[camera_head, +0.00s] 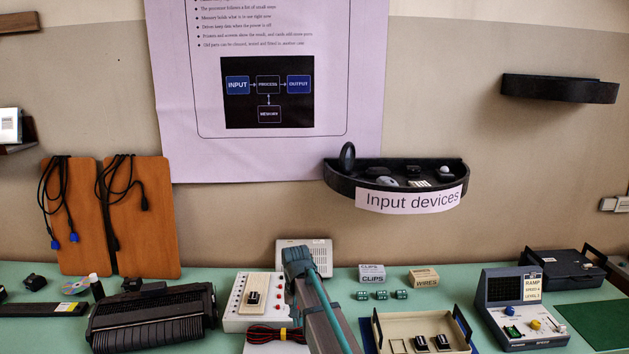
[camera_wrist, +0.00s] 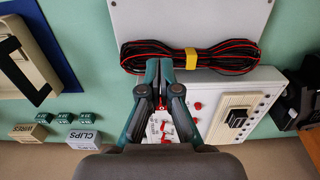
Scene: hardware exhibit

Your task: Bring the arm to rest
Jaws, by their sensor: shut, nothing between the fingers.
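My gripper (camera_wrist: 161,85) shows in the wrist view with its two teal and dark fingers together at the tips and nothing between them. It hangs over the white panel box (camera_wrist: 192,110), close to a bundled red and black cable (camera_wrist: 220,60) with a yellow tie. Whether the fingertips touch the box or cable cannot be told. In the head view my arm reaches in from the bottom middle, beside the white panel box (camera_head: 232,318). The fingertips are hidden there by the arm.
A tray with black parts (camera_head: 380,328) and a console with a screen (camera_head: 520,320) stand to the right. A black printer-like machine (camera_head: 150,318) is at left. Small boxes labelled CLIPS (camera_head: 371,273) and WIRES (camera_head: 424,277) lie behind. A shelf labelled Input devices (camera_head: 410,200) juts from the wall.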

